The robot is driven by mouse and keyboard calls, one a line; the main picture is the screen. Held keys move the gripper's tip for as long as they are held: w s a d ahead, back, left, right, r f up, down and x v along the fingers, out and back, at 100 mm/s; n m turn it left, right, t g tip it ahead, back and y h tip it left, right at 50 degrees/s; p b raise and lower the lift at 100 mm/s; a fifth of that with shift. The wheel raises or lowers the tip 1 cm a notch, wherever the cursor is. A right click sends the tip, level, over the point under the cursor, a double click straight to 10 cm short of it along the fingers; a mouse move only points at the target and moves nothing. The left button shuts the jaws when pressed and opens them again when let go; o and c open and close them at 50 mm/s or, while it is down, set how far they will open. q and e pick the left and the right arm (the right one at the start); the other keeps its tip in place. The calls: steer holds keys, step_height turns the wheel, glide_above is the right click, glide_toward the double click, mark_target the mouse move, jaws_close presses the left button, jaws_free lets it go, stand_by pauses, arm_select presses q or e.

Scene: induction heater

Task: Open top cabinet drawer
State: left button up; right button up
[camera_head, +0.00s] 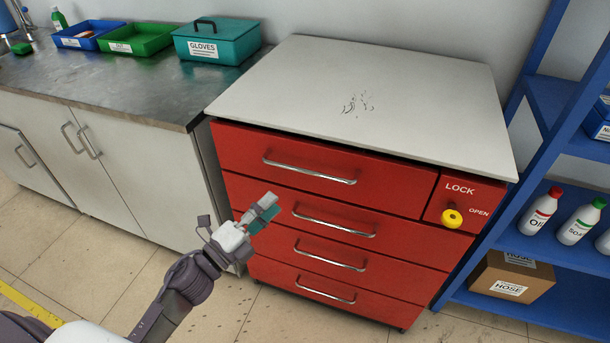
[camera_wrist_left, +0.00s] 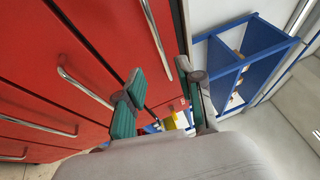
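The red cabinet (camera_head: 385,259) has several drawers stacked one above another, all looking shut. The top drawer (camera_head: 300,150) has a silver bar handle (camera_head: 308,171). My left gripper (camera_head: 264,213) is in front of the cabinet's left part, below and left of the top handle. In the left wrist view my left gripper (camera_wrist_left: 165,105) is open, its two fingers apart with nothing between them. Silver handles, such as one (camera_wrist_left: 84,90), show beyond the fingers. A yellow lock knob (camera_head: 452,218) sits at the cabinet's upper right by the LOCK and OPEN labels. My right gripper is not in view.
A grey counter (camera_head: 130,85) with white doors stands at the left, holding a blue tray, a green tray and a teal GLOVES box (camera_head: 217,41). A blue shelf (camera_head: 560,290) with bottles and a cardboard box (camera_head: 510,281) stands close on the right. Floor in front is clear.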

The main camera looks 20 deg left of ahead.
mark_target(307, 170)
arm_select(q)
steer(key=p+x, duration=0.1)
steer(key=x, duration=1.1)
steer(key=shift+w+d+p, duration=0.1)
steer(key=shift+w+p, duration=0.1)
steer(key=shift+p, duration=0.2)
jaws_close()
